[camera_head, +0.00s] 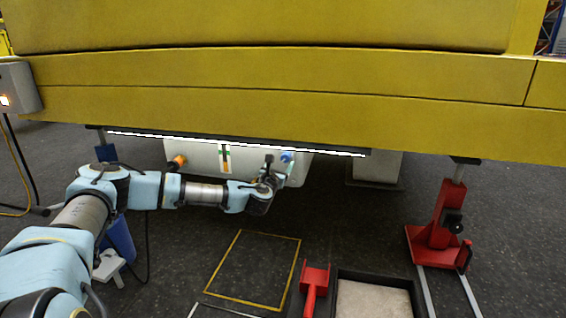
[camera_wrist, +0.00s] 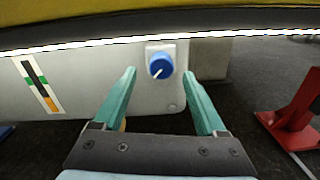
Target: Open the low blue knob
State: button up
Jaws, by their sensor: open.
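The blue knob (camera_wrist: 160,66) sits on a pale plate on the white tank (camera_wrist: 75,100) under the yellow boom, with a small white pointer mark slanting down to the left. In the head view the blue knob (camera_head: 287,156) is at the tank's right end, just beside my gripper (camera_head: 281,168). In the wrist view my gripper (camera_wrist: 158,88) is open, with its two teal fingers apart and the knob showing between and slightly beyond the tips. Whether a finger touches the knob cannot be told.
The yellow boom (camera_head: 300,75) with a lit strip (camera_head: 240,143) hangs low just above the tank. An orange knob (camera_head: 179,160) is at the tank's left. A red stand (camera_head: 436,230), red scoop (camera_head: 313,285) and tray (camera_head: 337,275) are at right. A yellow-outlined floor square (camera_head: 255,268) is clear.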

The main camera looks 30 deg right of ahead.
aim_at(285, 159)
jog(key=shift+x, duration=1.9)
jog(key=shift+d, duration=0.1)
grip_shut()
